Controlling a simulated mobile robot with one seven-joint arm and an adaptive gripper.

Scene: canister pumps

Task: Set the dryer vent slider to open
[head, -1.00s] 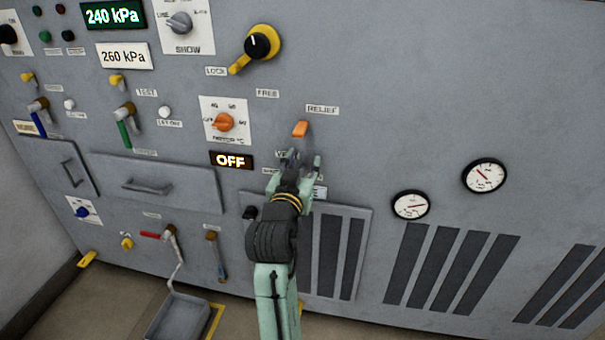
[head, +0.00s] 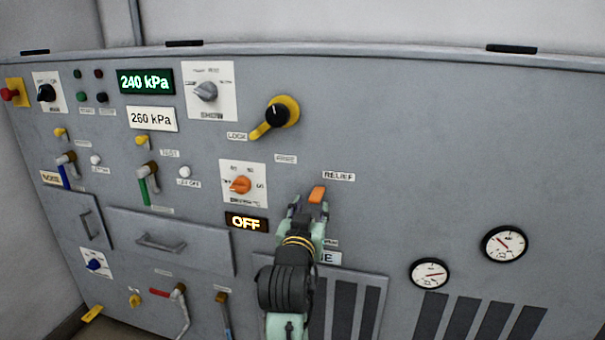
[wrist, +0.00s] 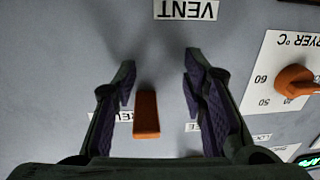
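An orange slider-like piece (head: 317,194) sits on the grey panel just below and left of the RELIEF label. It also shows in the wrist view (wrist: 146,115), between my fingers and nearer the left one. My gripper (head: 310,208) is in front of the panel at this piece; in the wrist view my gripper (wrist: 158,85) is open, with a gap on both sides of the piece. I cannot tell whether the fingers touch the panel. The VENT label (wrist: 187,9) appears upside down in the wrist view. My gripper hides the panel below the piece in the head view.
The orange dryer dial (head: 241,185) is left of my gripper, above the lit OFF display (head: 246,222). Two gauges (head: 504,244) (head: 429,273) are at the right. The panel's upper right is bare.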

